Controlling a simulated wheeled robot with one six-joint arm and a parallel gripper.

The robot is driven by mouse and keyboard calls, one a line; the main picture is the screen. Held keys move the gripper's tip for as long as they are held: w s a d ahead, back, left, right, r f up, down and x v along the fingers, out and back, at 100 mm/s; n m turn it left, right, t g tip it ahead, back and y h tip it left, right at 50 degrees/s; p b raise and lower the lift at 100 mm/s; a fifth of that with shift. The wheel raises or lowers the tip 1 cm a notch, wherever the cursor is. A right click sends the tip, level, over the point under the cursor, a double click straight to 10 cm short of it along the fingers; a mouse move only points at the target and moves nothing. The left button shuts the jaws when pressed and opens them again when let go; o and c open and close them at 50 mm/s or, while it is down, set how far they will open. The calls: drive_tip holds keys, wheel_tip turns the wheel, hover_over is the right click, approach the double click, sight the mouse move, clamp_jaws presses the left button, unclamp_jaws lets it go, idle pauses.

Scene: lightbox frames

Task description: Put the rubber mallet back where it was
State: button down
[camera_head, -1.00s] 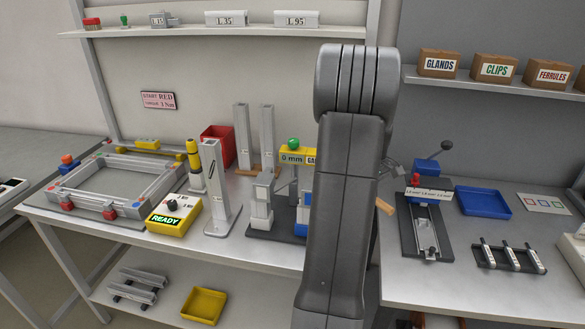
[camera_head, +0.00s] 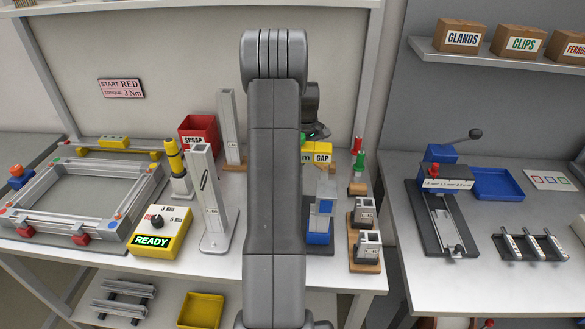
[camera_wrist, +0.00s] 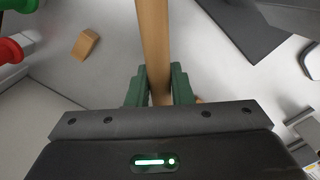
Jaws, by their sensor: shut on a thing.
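The wooden handle of the rubber mallet (camera_wrist: 152,40) runs up the middle of the wrist view and out of its top edge. My gripper (camera_wrist: 157,85), with green fingers, is shut on this handle. The mallet's head is not visible in the wrist view. In the head view my own arm hides the gripper and the mallet. I cannot tell the mallet's resting place from these frames.
A small wooden block (camera_wrist: 85,44) lies left of the handle. Red and green handled tools (camera_head: 357,152) stand behind fixtures on wooden bases (camera_head: 364,250). A yellow GAP gauge (camera_head: 322,158), an upright profile (camera_head: 207,195) and a red SCRAP bin (camera_head: 198,132) flank my arm.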

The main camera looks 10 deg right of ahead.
drive_tip(key=shift+f+p, duration=0.6)
drive_tip(key=shift+f, duration=2.9)
drive_tip(key=shift+f, duration=0.2)
drive_tip(key=c, duration=1.3)
unclamp_jaws()
wheel_tip(320, 180, up, 12)
drive_tip(key=shift+w+r+b, duration=0.15)
drive_tip(key=shift+r+b, duration=0.05)
drive_tip(key=shift+b, duration=0.65)
